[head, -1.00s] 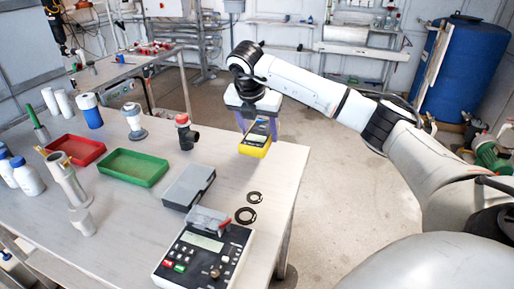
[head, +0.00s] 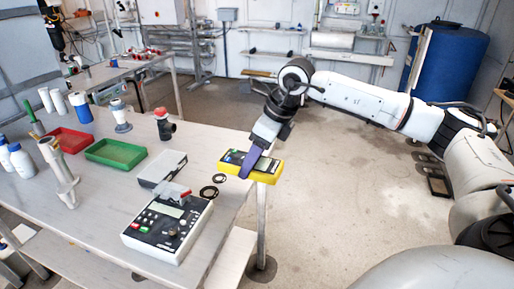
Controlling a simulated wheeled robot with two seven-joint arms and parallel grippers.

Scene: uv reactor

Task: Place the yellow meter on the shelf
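The yellow meter (head: 267,172) has a dark face and a yellow case. My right gripper (head: 250,163) is shut on it, with a purple finger across its near side; the other finger is mostly hidden. The meter appears at the right edge of the white table (head: 110,235), overlapping that edge in the picture. I cannot tell its exact height above the tabletop. A pale lower shelf (head: 232,262) shows under the table's right side. A wall shelf (head: 350,57) runs along the back. My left gripper is not in view.
A control box (head: 168,228), a grey case (head: 162,168), black rings (head: 209,191), a green tray (head: 115,154) and a red tray (head: 70,140) are on the table. A blue tank (head: 452,62) stands at the back right. The floor right of the table is open.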

